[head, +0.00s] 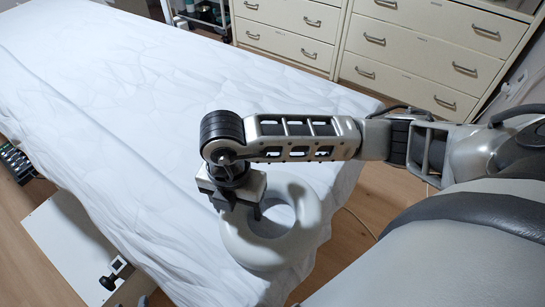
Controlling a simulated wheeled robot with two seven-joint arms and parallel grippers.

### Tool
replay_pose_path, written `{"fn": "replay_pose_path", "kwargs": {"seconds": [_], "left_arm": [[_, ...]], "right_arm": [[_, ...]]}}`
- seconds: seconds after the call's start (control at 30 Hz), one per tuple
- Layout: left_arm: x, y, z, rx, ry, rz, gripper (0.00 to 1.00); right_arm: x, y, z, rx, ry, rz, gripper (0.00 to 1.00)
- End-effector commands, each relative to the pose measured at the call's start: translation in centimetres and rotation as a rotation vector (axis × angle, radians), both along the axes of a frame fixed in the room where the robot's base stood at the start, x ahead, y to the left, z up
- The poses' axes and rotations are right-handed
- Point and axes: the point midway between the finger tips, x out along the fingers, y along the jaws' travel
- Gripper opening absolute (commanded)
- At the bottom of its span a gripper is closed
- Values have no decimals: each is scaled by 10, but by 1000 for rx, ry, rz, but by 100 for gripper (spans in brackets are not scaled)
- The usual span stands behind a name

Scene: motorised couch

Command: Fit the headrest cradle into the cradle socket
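The headrest cradle (264,253) is a pale grey padded ring with a round hole, at the near end of the couch (130,95), which is draped in a white sheet. My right gripper (240,208) points down at the ring's far left rim. One dark finger shows at the hole's side and the other at the outer side, with the rim between them. The cradle socket is not visible; the ring, the sheet and my arm may cover it. I cannot tell whether the ring touches the couch end. My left gripper is out of view.
Cream drawer cabinets (420,50) stand behind the couch. A white panel with a small dark device (115,270) is at the lower left, and a dark control box (15,162) is at the left edge. A cable lies on the wooden floor (345,245) right of the ring.

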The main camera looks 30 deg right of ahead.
Motion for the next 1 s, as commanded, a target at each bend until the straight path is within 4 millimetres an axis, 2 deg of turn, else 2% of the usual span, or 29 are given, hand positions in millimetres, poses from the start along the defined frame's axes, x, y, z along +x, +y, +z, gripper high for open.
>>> {"fn": "replay_pose_path", "kwargs": {"seconds": [0.03, 0.2, 0.47, 0.67, 0.87, 1.0], "left_arm": [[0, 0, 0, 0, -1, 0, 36], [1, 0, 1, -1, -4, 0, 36], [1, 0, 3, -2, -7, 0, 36], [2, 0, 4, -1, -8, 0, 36], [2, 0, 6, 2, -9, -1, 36], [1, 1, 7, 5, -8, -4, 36]], "right_arm": [[0, 0, 0, 0, 0, 0, 54], [0, 0, 0, 0, 0, 0, 9], [0, 0, 2, 1, -2, 0, 9], [1, 0, 14, 1, -2, 1, 9], [1, 1, 46, 3, -5, 2, 9], [2, 1, 77, 3, -7, 2, 9]]}}
